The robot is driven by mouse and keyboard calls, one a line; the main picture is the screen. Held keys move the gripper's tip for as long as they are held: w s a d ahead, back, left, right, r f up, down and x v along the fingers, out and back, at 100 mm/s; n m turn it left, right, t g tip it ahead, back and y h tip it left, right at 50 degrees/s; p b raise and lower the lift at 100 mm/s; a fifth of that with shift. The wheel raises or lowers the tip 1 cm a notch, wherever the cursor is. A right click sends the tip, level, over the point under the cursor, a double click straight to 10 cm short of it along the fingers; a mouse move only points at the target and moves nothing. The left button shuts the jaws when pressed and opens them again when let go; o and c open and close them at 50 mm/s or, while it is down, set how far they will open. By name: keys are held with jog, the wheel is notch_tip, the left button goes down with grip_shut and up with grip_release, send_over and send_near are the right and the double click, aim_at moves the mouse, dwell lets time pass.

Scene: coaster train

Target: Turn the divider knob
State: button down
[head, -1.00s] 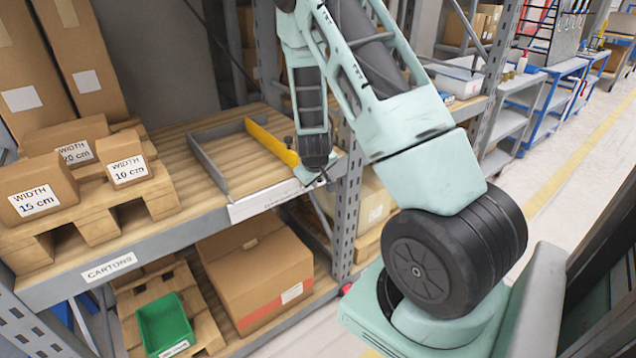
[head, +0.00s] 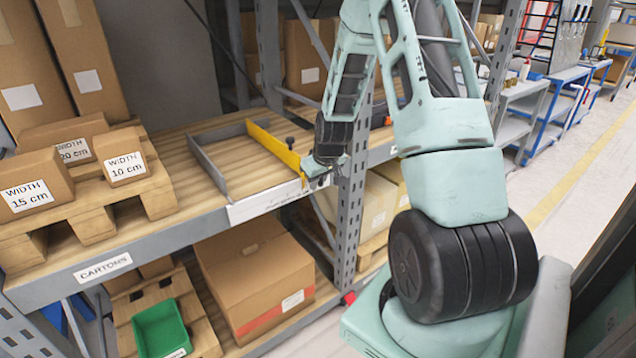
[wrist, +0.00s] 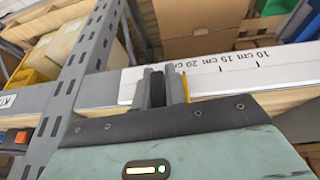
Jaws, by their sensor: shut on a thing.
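The yellow divider (head: 266,140) stands on the slatted shelf, at the right side of a grey U-shaped frame (head: 207,165). My gripper (head: 318,169) is at the shelf's front edge, by the divider's front end. In the wrist view my gripper (wrist: 158,89) has its two grey fingers closed around the dark divider knob (wrist: 157,91). Fingers hide most of the knob. A small black piece (head: 290,142) stands out on the divider's right side.
The white scale strip (wrist: 225,70) runs along the shelf front. A grey upright (head: 352,200) stands close right of my gripper. Cartons labelled 10, 15 (head: 35,187) and 20 cm sit on a pallet at left. A big carton (head: 255,285) and green bin (head: 162,330) are below.

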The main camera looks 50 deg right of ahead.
jog(key=c, duration=1.4)
grip_release()
jog(key=shift+c, duration=0.2)
jog(key=v, duration=1.7)
jog(key=shift+p, duration=0.35)
jog(key=shift+a+r, duration=0.1)
